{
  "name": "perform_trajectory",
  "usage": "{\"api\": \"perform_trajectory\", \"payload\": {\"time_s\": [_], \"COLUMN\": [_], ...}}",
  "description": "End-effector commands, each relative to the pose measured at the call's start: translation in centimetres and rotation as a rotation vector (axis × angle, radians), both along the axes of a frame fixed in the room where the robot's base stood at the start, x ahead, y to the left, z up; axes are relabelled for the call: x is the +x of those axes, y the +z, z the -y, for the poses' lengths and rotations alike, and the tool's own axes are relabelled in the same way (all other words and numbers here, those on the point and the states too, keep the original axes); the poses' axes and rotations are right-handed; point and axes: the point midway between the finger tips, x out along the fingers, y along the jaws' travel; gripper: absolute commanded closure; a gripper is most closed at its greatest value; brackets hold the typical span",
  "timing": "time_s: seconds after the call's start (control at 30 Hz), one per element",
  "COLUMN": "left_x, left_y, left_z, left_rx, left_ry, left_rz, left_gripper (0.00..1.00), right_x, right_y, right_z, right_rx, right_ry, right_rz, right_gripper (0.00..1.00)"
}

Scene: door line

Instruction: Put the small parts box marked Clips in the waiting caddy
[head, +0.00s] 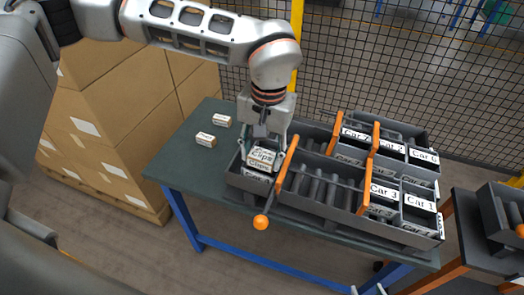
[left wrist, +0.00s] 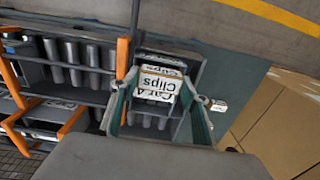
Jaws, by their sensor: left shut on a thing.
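My left gripper (head: 264,150) comes in from the left and is shut on a small cardboard box marked Clips (head: 261,157). The box also shows between the green-edged fingers of my left gripper (left wrist: 158,108) in the left wrist view, with its label (left wrist: 157,84) upside down. The box is over a grey caddy (head: 233,181) at the near left end of the rack. The caddy's front label is partly hidden; whether the box touches the caddy I cannot tell. Pale tips at the bottom edge seem to be my right gripper (head: 368,290), mostly cut off.
Two small labelled boxes (head: 221,120) (head: 206,138) stand on the dark table (head: 185,165). Roller lanes with orange-edged gates (head: 287,163) and several caddies marked Car (head: 418,203) lie to the right. An orange-ended lever (head: 261,222) sticks out in front. Cartons (head: 130,100) are stacked left.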

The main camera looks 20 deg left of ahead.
Motion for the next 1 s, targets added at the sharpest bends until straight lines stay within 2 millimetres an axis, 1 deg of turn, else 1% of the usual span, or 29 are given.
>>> {"api": "perform_trajectory", "payload": {"time_s": [0.13, 0.17, 0.2, 0.23, 0.53, 0.67, 0.77, 1.0], "left_x": [0.0, 0.0, 0.0, 0.0, 0.0, 0.1, 0.1, 0.1], "left_y": [0.0, 0.0, 0.0, 0.0, 0.1, 0.7, 2.0, 6.8], "left_z": [0.0, 0.0, 0.0, 0.0, 0.1, 0.1, 0.2, 0.5], "left_rx": [0.0, 0.0, 0.0, 0.0, -0.001, -0.001, -0.001, -0.001], "left_ry": [0.0, 0.0, 0.0, 0.0, -0.002, -0.002, -0.002, 0.001], "left_rz": [0.0, 0.0, 0.0, 0.0, 0.001, 0.003, 0.004, 0.004], "left_gripper": [0.76, 0.47, 0.37, 0.35, 0.35, 0.35, 0.35, 0.35], "right_x": [0.1, 0.1, 0.1, 0.1, -0.2, -0.1, -0.2, -0.2], "right_y": [0.1, 0.1, 0.1, 0.1, -0.4, -0.3, -0.3, -0.3], "right_z": [0.0, 0.0, 0.0, 0.0, 0.0, 0.0, 0.0, 0.0], "right_rx": [-0.001, -0.001, -0.001, 0.0, -0.003, -0.002, -0.002, 0.0], "right_ry": [0.0, 0.0, 0.0, 0.001, 0.003, 0.004, 0.003, 0.002], "right_rz": [0.002, 0.002, 0.002, 0.001, -0.006, -0.005, -0.005, -0.006], "right_gripper": [0.6, 0.6, 0.6, 0.6, 0.6, 0.6, 0.6, 0.6]}}
